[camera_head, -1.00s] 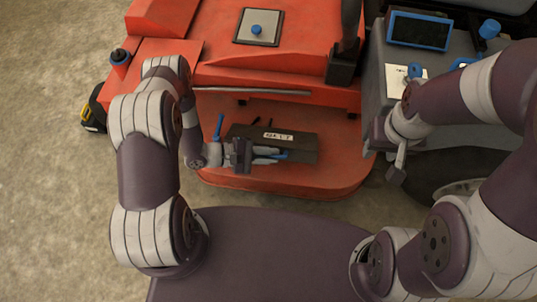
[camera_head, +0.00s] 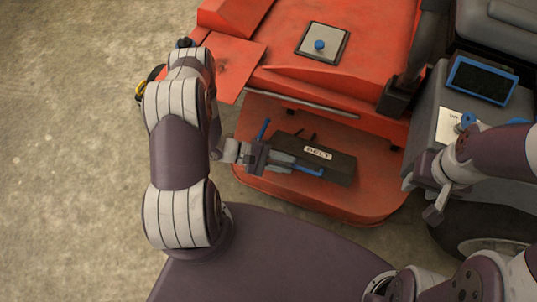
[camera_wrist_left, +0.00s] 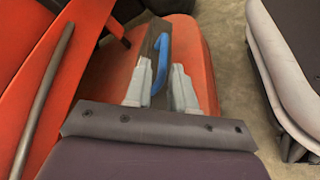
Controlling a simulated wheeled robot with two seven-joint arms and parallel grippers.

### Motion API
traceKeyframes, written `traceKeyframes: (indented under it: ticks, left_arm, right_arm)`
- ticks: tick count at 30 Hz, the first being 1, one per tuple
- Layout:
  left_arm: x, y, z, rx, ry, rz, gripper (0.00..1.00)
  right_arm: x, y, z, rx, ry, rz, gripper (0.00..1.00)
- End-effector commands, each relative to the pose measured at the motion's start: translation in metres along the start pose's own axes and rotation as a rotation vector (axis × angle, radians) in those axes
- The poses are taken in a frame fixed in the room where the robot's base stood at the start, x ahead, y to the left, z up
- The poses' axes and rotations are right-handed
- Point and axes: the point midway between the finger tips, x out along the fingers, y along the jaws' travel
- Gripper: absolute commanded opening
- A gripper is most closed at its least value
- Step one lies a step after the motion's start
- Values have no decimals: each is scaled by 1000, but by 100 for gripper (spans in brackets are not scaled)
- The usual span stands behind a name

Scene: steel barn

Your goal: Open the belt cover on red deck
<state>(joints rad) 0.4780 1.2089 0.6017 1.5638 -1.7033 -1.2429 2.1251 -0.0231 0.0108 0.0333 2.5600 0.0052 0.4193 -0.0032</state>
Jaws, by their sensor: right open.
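The belt cover (camera_head: 340,166) is a dark flat box with a white "BELT" label on the red deck (camera_head: 375,198). It appears closed. A blue handle (camera_head: 308,170) is on its near side. My left gripper (camera_head: 290,164) is at that near side, pointing right. In the left wrist view the blue handle (camera_wrist_left: 163,58) lies between the two open grey fingers (camera_wrist_left: 161,88), with a gap to the right finger; contact with the left finger is unclear. The dark cover (camera_wrist_left: 153,38) shows beside the handle. My right gripper (camera_head: 433,197) is open and empty at the right, away from the cover.
A blue lever (camera_head: 263,129) stands left of the cover. A grey bar (camera_head: 300,103) runs along the red body behind it. A plate with a blue knob (camera_head: 319,45) is higher up. A grey console with a screen (camera_head: 482,80) and a wheel (camera_head: 480,246) are at the right.

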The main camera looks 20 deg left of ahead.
Motion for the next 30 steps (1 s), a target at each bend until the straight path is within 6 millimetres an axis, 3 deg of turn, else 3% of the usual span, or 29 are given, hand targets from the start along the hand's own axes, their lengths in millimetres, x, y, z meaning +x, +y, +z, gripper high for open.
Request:
traceKeyframes:
  ticks: [6, 10, 30]
  left_arm:
    - [-43, 2, 1, 0, 4, 4, 23]
    - [-57, 1, 0, 0, 3, 2, 23]
    - [-60, -1, -1, 50, 3, -3, 23]
  right_arm:
    - [-14, 0, -2, 0, 0, 0, 43]
    - [-17, 0, -2, 0, 0, 0, 43]
    - [-16, 0, -2, 0, 0, 0, 43]
